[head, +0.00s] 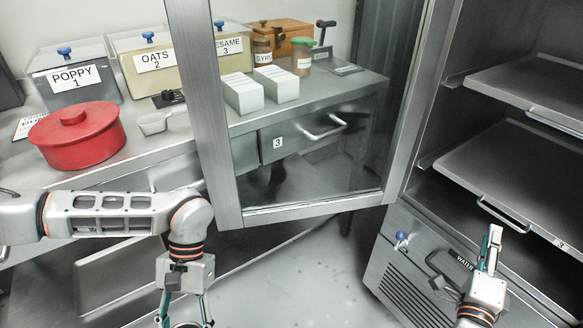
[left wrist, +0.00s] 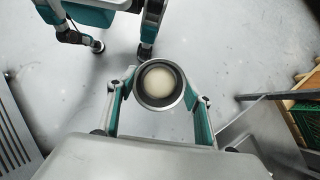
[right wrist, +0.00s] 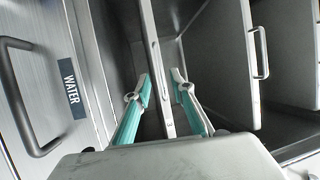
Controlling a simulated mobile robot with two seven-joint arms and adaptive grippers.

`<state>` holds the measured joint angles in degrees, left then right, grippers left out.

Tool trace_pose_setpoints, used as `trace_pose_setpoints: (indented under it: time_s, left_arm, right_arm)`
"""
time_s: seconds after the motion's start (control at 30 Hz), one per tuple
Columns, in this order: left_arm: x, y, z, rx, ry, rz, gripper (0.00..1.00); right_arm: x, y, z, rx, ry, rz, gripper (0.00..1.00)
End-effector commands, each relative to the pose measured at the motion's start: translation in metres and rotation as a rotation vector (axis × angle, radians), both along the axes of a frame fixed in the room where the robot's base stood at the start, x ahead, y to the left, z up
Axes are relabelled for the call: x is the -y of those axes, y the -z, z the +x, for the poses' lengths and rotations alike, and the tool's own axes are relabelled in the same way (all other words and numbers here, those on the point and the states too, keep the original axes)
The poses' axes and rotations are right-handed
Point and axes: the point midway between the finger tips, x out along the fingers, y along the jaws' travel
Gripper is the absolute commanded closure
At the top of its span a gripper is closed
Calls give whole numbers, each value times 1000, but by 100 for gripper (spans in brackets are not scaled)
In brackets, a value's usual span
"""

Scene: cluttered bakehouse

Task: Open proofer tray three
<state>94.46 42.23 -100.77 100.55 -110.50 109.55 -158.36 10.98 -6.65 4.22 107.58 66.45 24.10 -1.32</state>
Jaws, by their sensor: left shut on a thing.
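The proofer is open at the right of the head view. Its lower visible tray (head: 500,165), labelled 3 (head: 561,242), has a bar handle (head: 503,215) on its front edge. My right gripper (head: 490,246) is just in front of that edge. In the right wrist view its fingers (right wrist: 160,92) are open, one on each side of a tray's front edge and handle (right wrist: 153,45); contact cannot be told. My left gripper (head: 185,316) is shut on a round metal cup (left wrist: 140,97) with pale contents, low over the floor.
The proofer's glass door (head: 395,125) stands open between my arms. A WATER panel (right wrist: 72,88) with a handle is below the trays. Another tray (head: 540,80) is above. The counter holds a red pot (head: 75,140) and labelled bins (head: 72,78). A counter drawer (head: 310,132) also bears a 3.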

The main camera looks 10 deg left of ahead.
Motion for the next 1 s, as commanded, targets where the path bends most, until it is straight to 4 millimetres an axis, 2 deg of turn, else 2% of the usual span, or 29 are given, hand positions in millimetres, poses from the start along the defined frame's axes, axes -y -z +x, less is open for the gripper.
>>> trace_pose_setpoints:
  time_s: [0.03,0.2,0.4,0.8,0.83,0.9,1.0]
  left_arm:
    - [0,0,0,0,0,0,70]
    - [0,0,0,-1,0,0,70]
    - [0,2,-1,-4,0,0,70]
    - [0,2,-1,-4,0,0,70]
    - [0,2,-1,-4,0,0,70]
    - [0,2,-1,-4,0,0,70]
    - [0,2,-1,-4,0,0,70]
  right_arm:
    - [5,-3,10,4,0,1,77]
    - [18,-8,37,1,0,-2,77]
    - [28,-10,56,-2,-1,-1,77]
    - [31,-11,62,-2,-1,-2,77]
    - [31,-11,62,-2,-1,-2,82]
    - [31,-11,62,-2,-1,-2,100]
    - [31,-11,62,-2,-1,-2,100]
